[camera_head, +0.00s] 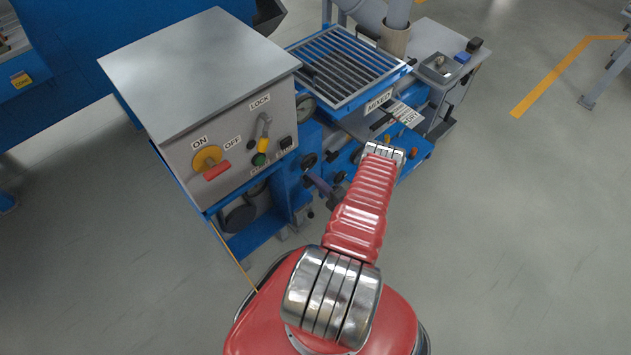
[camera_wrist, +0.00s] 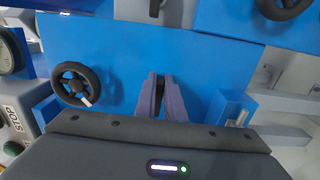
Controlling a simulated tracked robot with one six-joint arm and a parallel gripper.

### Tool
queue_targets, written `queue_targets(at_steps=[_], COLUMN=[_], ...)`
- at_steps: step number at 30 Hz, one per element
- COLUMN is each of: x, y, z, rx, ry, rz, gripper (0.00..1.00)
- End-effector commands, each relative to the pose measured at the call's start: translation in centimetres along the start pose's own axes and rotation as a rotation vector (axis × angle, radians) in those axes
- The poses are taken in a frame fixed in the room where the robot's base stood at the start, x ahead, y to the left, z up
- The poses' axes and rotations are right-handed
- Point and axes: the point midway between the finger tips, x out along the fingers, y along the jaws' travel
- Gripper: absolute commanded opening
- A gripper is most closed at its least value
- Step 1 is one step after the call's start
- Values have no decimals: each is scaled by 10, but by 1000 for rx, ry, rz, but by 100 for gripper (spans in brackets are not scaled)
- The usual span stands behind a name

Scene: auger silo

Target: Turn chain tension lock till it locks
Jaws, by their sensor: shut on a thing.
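My gripper shows in the head view (camera_head: 312,180), reaching to the front of the blue machine from the right. In the wrist view its two purple-grey fingers (camera_wrist: 160,80) converge against the blue panel. They are shut on a small part there, which I take for the chain tension lock; the fingers hide nearly all of it. Its turn angle and whether it is locked cannot be seen.
A black handwheel (camera_wrist: 76,84) is left of the fingers. The grey control box (camera_head: 236,135) with ON, OFF and LOCK labels stands left of my arm. A slatted grate (camera_head: 345,65) lies behind. Open floor (camera_head: 510,230) is on the right.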

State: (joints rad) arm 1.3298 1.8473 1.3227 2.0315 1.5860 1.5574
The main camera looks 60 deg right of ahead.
Motion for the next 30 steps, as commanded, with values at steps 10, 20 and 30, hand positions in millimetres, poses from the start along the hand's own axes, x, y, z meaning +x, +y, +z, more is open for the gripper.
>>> queue_targets(at_steps=[10, 20, 30], x=[0, 0, -6], y=[-2, -1, -1], z=[3, 1, 1], rx=[3, 3, 3], ry=[-9, -4, -4], rz=[-8, -4, -4], gripper=[0, 28, 28])
